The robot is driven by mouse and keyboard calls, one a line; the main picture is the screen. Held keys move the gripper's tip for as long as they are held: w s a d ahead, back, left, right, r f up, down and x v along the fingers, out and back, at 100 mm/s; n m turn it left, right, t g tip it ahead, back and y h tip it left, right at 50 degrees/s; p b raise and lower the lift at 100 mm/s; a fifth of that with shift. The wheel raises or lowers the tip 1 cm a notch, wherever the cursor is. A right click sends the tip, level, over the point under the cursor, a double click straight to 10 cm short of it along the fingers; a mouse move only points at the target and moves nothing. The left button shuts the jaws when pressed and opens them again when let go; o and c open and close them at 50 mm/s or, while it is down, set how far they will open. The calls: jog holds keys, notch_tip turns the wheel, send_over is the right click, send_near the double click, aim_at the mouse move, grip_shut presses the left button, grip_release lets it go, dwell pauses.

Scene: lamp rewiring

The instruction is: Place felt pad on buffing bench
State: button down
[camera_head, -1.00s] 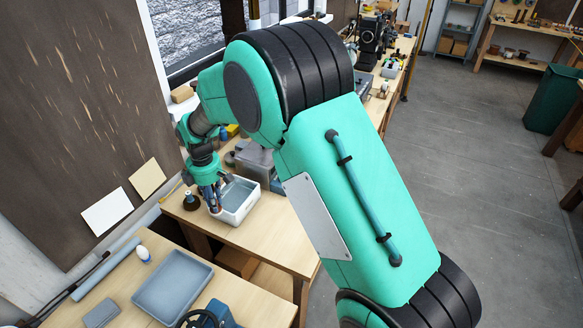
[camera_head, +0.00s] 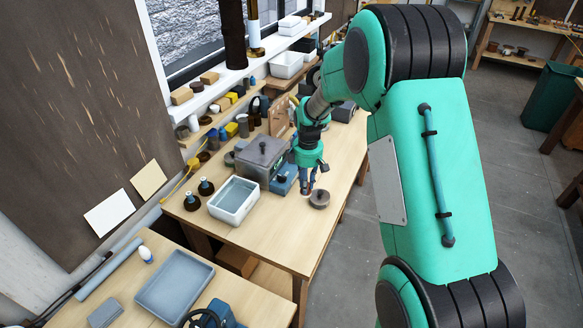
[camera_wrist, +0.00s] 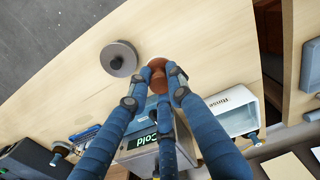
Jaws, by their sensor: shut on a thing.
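My gripper (camera_head: 307,190) is over the right part of the middle wooden bench (camera_head: 265,235). In the wrist view its blue fingers (camera_wrist: 160,76) are shut on a small rounded reddish-brown part (camera_wrist: 157,68). Fingers cover much of this part, and I cannot tell whether it touches the bench. A round grey disc with a raised centre (camera_head: 319,199) lies just beside the fingers; it also shows in the wrist view (camera_wrist: 119,59). I cannot surely pick out a felt pad. A flat grey block (camera_head: 104,313) lies on the near bench (camera_head: 250,300).
The white rinse tray (camera_head: 234,201) and grey tank marked Cold (camera_head: 262,157) stand left of my gripper. Two dark knobbed pieces (camera_head: 206,187) sit by the tray. A blue-grey tray (camera_head: 175,287) is on the near bench. The middle bench's front is clear.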

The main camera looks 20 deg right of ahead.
jog(key=s+d+m+p, duration=0.1)
jog(key=s+d+m, duration=0.35)
jog(key=d, duration=0.85)
notch_tip(320, 180, down, 9)
jog(key=s+n, duration=0.1)
jog(key=n, duration=0.1)
jog(key=shift+s+a+r, duration=0.15)
jog(key=shift+w, duration=0.2)
jog(key=w+d, duration=0.1)
jog(key=w, duration=0.4)
jog(key=w+d+f, duration=0.1)
jog(key=w+d, duration=0.1)
jog(key=w, duration=0.3)
jog(key=w+d, duration=0.2)
jog(key=w, duration=0.2)
jog(key=shift+w+d+f, duration=0.15)
jog(key=shift+w+f, duration=0.1)
jog(key=shift+w, duration=0.15)
jog(key=shift+f, duration=0.1)
jog(key=shift+f, duration=1.65)
jog(key=shift+f, duration=0.2)
